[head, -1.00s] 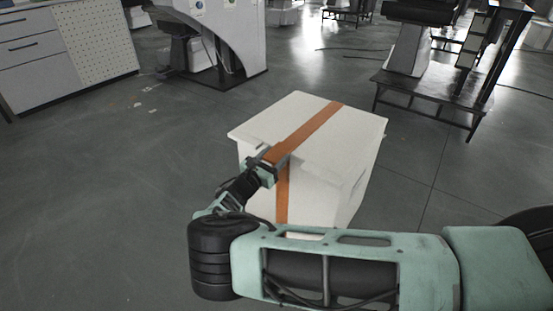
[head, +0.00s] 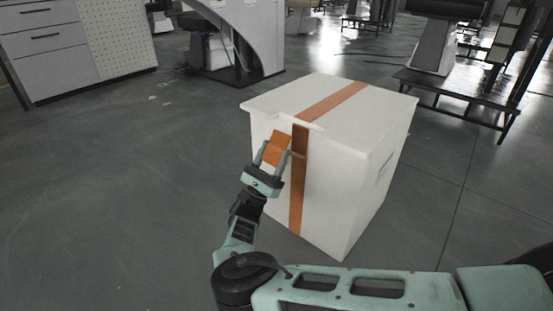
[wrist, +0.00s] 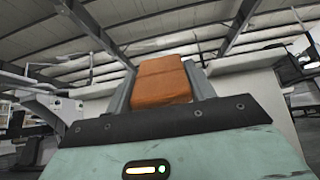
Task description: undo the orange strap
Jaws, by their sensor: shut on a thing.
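A white lidded box (head: 350,150) stands on the floor in the head view. The orange strap (head: 298,195) runs across its lid and down its front face. My gripper (head: 275,155) is in front of that face, just left of the vertical run. Its fingers are shut on an orange strap end (head: 278,147), which stands out from the box. The wrist view shows this orange piece (wrist: 161,80) filling the space between both fingers. I cannot tell whether it still joins the strap on the box.
Grey drawers (head: 45,50) stand at the back left, and a dark metal stand (head: 460,90) at the back right. The floor (head: 120,200) left of the box is clear.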

